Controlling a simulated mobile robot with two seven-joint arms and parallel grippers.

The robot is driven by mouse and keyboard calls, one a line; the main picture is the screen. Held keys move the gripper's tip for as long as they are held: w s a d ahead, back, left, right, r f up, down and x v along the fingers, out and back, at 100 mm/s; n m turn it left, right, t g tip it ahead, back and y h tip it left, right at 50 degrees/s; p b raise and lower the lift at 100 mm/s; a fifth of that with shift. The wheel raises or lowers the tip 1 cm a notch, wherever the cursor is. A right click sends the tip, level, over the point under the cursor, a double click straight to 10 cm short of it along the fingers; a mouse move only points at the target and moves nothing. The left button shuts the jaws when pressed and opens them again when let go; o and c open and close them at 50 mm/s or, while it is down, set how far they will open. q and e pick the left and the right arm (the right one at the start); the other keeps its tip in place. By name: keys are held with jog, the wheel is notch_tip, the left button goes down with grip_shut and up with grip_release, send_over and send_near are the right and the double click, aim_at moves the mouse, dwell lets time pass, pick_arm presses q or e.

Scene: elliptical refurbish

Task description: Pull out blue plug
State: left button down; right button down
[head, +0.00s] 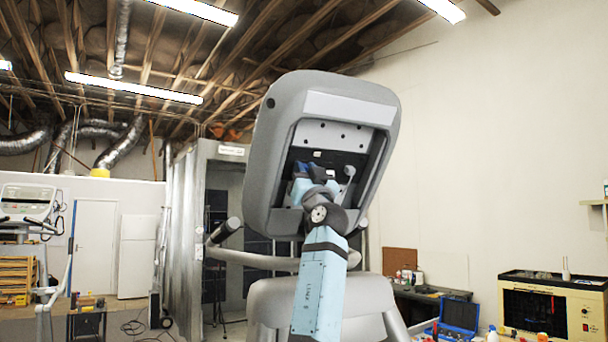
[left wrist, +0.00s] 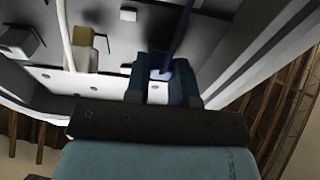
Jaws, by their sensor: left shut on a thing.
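The grey elliptical console (head: 385,115) stands tilted in the middle of the head view, its open recess facing me. My left gripper (head: 311,172) reaches up into the recess from below. In the left wrist view its two dark fingers (left wrist: 163,92) are shut on the blue plug (left wrist: 160,74), at the white-and-grey panel. A blue cable (left wrist: 181,38) runs up from the plug. The fingers hide most of the plug, and I cannot tell how deep it sits. My right gripper is not in view.
In the left wrist view, a white cable (left wrist: 66,35) and a yellowish connector (left wrist: 84,46) stand left of the fingers. The recess rim surrounds my gripper closely. A workbench (head: 430,293) and a yellow machine (head: 547,305) are at the right.

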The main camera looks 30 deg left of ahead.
pick_arm(q)
jog(key=shift+s+d+f+b, duration=0.15)
jog(key=shift+d+f+b, duration=0.25)
jog(key=shift+f+b, duration=0.1)
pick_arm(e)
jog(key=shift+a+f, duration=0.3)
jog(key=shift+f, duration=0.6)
pick_arm(q)
jog(key=c, duration=1)
grip_release()
jog(key=shift+s, duration=0.15)
jog(key=shift+o, duration=0.2)
jog(key=shift+r, duration=0.1)
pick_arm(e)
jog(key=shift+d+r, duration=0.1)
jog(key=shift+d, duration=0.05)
pick_arm(q)
jog(key=b+v, duration=0.5)
jog(key=v, duration=0.9)
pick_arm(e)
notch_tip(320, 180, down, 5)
